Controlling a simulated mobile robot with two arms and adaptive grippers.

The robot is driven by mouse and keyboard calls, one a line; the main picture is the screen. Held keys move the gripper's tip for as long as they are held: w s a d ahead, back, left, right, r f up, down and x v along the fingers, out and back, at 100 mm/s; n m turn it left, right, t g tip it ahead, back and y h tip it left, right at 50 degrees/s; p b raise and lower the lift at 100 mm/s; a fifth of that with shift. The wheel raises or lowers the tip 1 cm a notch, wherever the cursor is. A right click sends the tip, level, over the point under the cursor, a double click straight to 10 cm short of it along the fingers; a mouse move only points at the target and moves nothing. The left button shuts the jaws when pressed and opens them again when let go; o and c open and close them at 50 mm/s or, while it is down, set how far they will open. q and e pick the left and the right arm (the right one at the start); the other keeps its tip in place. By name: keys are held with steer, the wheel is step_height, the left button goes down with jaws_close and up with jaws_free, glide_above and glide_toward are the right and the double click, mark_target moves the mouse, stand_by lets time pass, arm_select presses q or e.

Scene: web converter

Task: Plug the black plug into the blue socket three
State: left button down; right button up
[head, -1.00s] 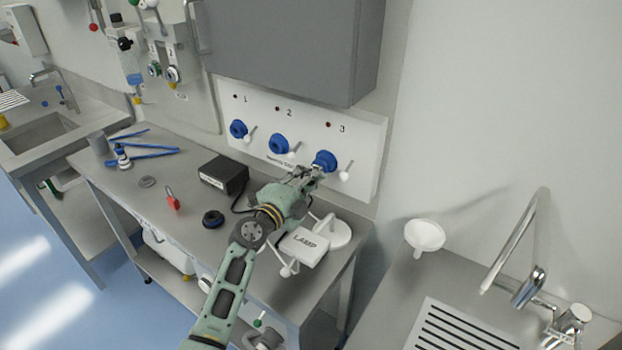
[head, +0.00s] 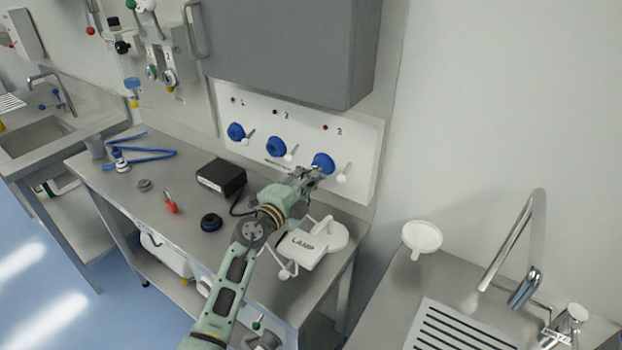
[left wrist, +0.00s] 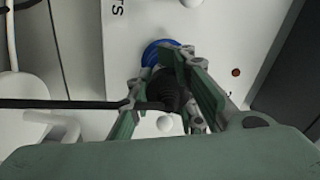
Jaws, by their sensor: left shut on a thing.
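The blue socket three (head: 323,161) is on the white wall panel (head: 362,150), under the printed 3. My left gripper (head: 312,173) is right in front of it. In the left wrist view the left gripper (left wrist: 178,98) is shut on the black plug (left wrist: 166,90), and the plug's black cable (left wrist: 60,104) runs off to the left. The plug's front end is against or inside the blue socket (left wrist: 155,52); how deep it sits is hidden by the fingers. In the head view the plug is mostly hidden by the gripper. My right gripper is not in view.
Blue sockets one (head: 236,131) and two (head: 276,146) are to the left, each with a white-knobbed lever. A black box (head: 221,178), a black ring (head: 211,222), a red padlock (head: 170,204) and a white lamp (head: 312,243) are on the bench below. A grey cabinet (head: 290,50) hangs above.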

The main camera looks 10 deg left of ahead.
arm_select(q)
steer(key=shift+r, duration=0.2)
steer(key=shift+w, duration=0.1)
steer(key=c, duration=1.4)
jaws_free()
steer(key=shift+d+f, duration=0.15)
steer(key=shift+s+a+f, duration=0.1)
steer(key=shift+s+a, duration=0.2)
steer(key=shift+s, duration=0.2)
steer(key=v, duration=1.1)
